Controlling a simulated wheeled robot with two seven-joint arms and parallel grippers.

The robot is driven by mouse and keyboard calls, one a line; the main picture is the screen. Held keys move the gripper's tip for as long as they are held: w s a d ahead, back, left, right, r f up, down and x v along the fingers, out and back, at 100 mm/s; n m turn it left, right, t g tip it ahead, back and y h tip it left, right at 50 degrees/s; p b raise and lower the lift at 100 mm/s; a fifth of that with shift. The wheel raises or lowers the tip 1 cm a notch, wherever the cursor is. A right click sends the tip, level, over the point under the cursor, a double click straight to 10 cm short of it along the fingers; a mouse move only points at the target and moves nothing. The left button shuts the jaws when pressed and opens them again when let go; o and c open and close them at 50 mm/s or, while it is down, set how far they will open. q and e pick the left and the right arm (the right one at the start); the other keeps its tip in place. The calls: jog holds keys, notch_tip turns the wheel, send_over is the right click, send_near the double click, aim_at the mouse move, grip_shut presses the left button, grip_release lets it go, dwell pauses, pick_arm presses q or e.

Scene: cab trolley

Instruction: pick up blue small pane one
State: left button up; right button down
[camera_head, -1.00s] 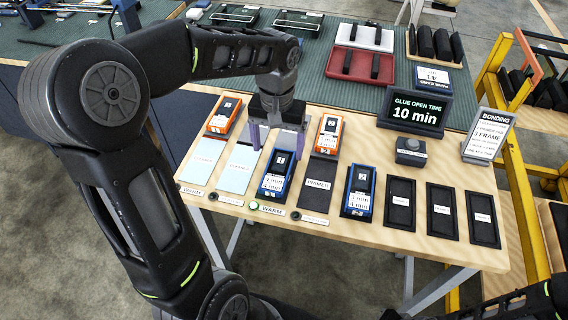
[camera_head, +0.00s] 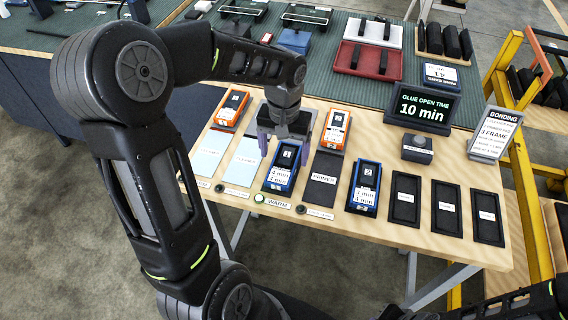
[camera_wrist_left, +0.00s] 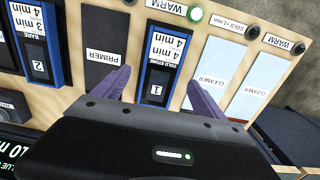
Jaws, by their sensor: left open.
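Blue small pane one (camera_head: 282,167) is a blue-framed block with a black slot, the numeral 1 and a white time label. It lies on the wooden bench between a pale cleaner pad and the dark primer pad, behind the WARM label. My left gripper (camera_head: 284,140) is open above its far end, which it partly hides. In the left wrist view, pane one (camera_wrist_left: 160,65) lies between the two purple fingers of the left gripper (camera_wrist_left: 160,92), with no visible contact. My right gripper is not in view.
The primer pad (camera_head: 321,182) and cleaner pad (camera_head: 242,165) flank the pane. Orange panes (camera_head: 231,108) and (camera_head: 335,128) stand behind. Blue pane two (camera_head: 365,188) is to the right, then several black trays (camera_head: 403,200). A glue-time display (camera_head: 424,106) stands at the back.

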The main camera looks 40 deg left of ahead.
aim_at(284, 163)
pick_arm(q)
jog(key=shift+f, duration=1.6)
jog(key=c, duration=1.7)
